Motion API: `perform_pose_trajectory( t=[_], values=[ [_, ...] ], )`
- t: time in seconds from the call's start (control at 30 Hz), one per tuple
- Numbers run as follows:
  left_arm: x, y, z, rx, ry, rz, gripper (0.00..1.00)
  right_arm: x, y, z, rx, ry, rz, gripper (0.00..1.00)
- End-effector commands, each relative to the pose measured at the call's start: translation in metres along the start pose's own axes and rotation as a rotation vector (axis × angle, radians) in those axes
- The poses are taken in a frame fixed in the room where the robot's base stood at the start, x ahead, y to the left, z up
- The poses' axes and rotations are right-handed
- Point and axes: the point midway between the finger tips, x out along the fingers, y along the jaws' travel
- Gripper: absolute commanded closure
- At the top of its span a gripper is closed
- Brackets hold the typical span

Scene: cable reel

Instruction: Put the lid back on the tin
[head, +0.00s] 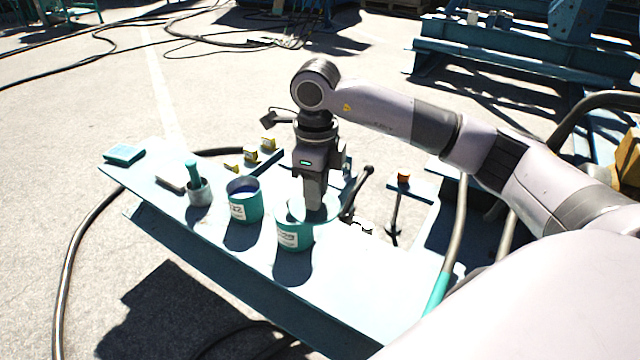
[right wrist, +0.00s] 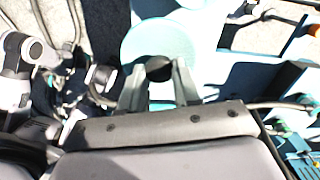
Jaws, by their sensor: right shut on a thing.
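My right gripper (head: 315,205) points down over the bench and is shut on the dark knob (right wrist: 159,68) of a round teal lid (head: 298,209). The lid also shows as a pale teal disc in the right wrist view (right wrist: 150,38). A teal tin with a white label (head: 283,240) stands upright just below the lid. The lid covers much of its opening in the head view, and I cannot tell whether they touch. A second labelled teal tin (head: 244,212) stands open to the left, with dark blue inside. My left gripper is not in view.
The pale blue bench (head: 345,285) is clear at the front right. A grey pot with a teal-handled tool (head: 200,192), a teal box (head: 124,153) and small yellow items (head: 250,154) stand to the left. Dark tools lie behind the right arm's gripper, and hoses cross the ground.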

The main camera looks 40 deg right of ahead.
Motion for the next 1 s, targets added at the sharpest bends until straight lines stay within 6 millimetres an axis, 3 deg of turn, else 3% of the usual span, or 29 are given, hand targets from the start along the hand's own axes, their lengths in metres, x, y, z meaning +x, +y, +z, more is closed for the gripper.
perform_pose_trajectory(
  t=[0.7,1.0],
  values=[
    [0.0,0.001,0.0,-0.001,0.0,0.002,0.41,-0.006,0.059,0.005,-1.653,-0.003,-0.005,1.0],
    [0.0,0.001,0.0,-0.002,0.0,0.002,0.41,-0.006,0.079,0.002,-2.257,-0.002,0.002,1.0]
  ],
)
